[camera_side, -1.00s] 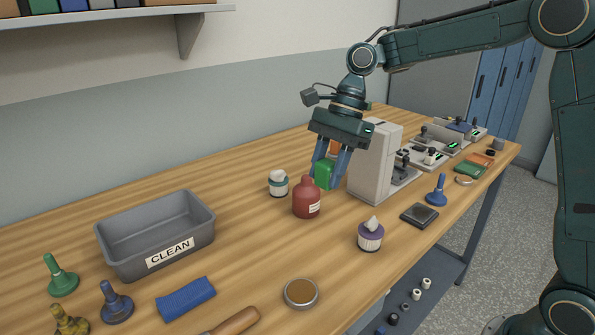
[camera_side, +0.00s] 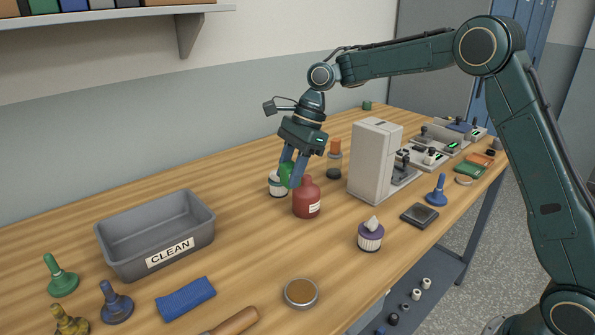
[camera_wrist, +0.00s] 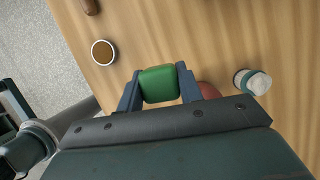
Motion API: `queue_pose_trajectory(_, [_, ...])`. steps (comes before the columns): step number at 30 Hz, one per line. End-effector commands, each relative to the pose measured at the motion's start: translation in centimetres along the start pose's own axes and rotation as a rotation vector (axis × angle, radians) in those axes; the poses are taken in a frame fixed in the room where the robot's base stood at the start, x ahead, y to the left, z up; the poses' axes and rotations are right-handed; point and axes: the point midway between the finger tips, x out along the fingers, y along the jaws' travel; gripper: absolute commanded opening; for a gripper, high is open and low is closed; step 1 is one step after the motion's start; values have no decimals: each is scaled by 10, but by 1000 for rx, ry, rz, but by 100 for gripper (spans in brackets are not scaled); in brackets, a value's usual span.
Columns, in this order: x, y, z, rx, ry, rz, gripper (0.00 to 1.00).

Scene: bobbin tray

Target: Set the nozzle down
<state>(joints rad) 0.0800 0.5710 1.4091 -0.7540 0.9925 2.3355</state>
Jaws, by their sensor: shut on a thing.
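My gripper (camera_side: 292,176) is shut on a green, rounded, block-shaped piece, the nozzle (camera_side: 286,172). It is held above the bench, just behind and left of the red bottle in the side view. In the wrist view the green nozzle (camera_wrist: 159,84) sits between the two fingers of my gripper (camera_wrist: 160,74). Its lower end is partly hidden in the side view. A grey bin (camera_side: 128,262) labelled CLEAN stands on the bench to the left and looks empty.
The red bottle (camera_side: 306,200) and a white-lidded jar (camera_side: 276,187) are close by my gripper. A blue cloth (camera_side: 186,298), a round brown-topped tin (camera_side: 301,293) and several flanged pieces (camera_side: 62,278) lie at the front left. Bench between bin and bottle is clear.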

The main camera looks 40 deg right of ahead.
Motion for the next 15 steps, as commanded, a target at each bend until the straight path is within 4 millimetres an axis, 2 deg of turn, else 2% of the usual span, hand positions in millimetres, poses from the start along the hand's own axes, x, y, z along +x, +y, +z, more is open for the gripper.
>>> queue_pose_trajectory(6, [34,-45,1,87,-1,-34,13])
queue_pose_trajectory(15, [70,-86,2,179,-5,-75,13])
